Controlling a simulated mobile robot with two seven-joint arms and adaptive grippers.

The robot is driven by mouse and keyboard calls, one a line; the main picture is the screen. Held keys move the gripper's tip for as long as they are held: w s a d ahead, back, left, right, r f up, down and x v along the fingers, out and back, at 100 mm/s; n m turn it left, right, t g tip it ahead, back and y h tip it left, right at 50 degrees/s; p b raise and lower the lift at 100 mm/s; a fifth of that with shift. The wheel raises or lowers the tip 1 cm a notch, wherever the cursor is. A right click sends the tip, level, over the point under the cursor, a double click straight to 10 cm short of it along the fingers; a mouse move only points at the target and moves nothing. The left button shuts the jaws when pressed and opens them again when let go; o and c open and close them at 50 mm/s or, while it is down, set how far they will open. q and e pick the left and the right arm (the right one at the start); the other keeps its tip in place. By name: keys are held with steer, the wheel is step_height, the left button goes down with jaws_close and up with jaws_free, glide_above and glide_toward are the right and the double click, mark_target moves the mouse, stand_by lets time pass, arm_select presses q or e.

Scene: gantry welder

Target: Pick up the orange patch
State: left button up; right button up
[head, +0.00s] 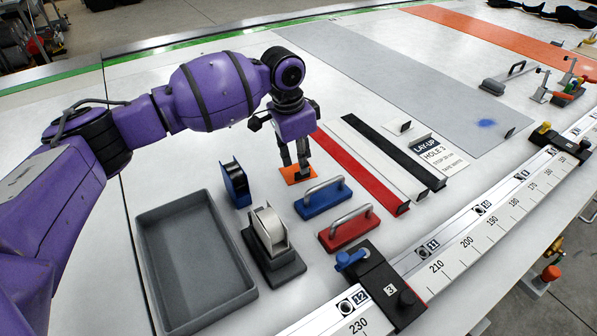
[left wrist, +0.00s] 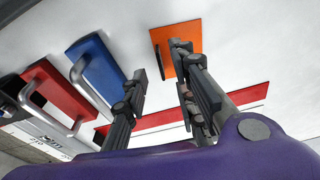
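The orange patch (head: 298,175) lies flat on the white table, past the blue-handled block in the head view. It also shows in the left wrist view (left wrist: 186,32), with a small dark upright tab at its edge. My left gripper (head: 294,163) points down right over the patch, its fingertips close to it. In the left wrist view the two fingers (left wrist: 160,65) are spread apart with the tab between them, and one finger covers part of the patch. I cannot tell whether the fingers touch the patch. My right gripper is not in view.
A grey tray (head: 190,318), a blue tape roll (head: 236,184) and a white roll on a dispenser (head: 268,228) stand nearby. Blue (head: 322,203) and red (head: 346,236) handled blocks lie in front. Red, white and black strips lie to the right.

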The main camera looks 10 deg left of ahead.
mark_target(298, 168)
arm_select(q)
steer(key=f, duration=0.3)
steer(key=shift+w+d+f, duration=0.2)
steer(key=shift+d+f, duration=0.05)
steer(key=shift+f, duration=0.15)
jaws_close()
steer(key=shift+r, duration=0.15)
